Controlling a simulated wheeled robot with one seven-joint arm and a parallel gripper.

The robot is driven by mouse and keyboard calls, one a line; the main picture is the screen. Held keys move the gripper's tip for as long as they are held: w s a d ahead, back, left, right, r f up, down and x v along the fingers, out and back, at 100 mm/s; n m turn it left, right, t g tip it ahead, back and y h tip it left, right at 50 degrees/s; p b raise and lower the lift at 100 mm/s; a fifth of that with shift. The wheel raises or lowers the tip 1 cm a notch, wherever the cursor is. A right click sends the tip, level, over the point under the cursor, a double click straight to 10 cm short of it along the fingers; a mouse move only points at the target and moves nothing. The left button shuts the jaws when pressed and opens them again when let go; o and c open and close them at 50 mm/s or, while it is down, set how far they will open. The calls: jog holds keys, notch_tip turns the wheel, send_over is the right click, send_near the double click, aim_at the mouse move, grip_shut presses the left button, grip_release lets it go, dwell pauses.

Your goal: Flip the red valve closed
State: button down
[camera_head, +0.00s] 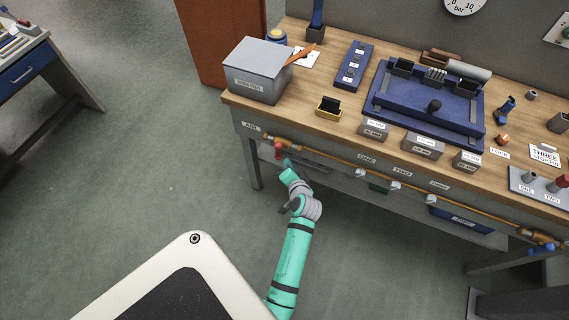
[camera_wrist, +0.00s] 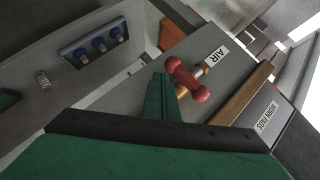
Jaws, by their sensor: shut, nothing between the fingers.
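The red valve (camera_head: 278,150) sits at the left end of the copper pipe along the front of the workbench, near the label AIR (camera_head: 250,127). In the wrist view the valve's red handle (camera_wrist: 187,77) has two rounded ends and lies slanted across its brass stem, beside the AIR label (camera_wrist: 217,55). My gripper (camera_head: 286,163) is just below the valve in the head view. In the wrist view my gripper's teal fingers (camera_wrist: 161,88) are shut and empty, close to the left of the handle. I cannot tell whether they touch it.
The copper pipe (camera_head: 330,153) runs along the bench front to a blue valve (camera_head: 541,248) at the far right. A grey box (camera_head: 258,70) stands on the bench above. A blue-drawered table (camera_head: 40,72) is at far left, with open floor between.

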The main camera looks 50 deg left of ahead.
jog(key=s+d+r, duration=0.3)
jog(key=d, duration=0.7)
jog(key=shift+d+r, duration=0.3)
jog(key=shift+w, duration=0.25)
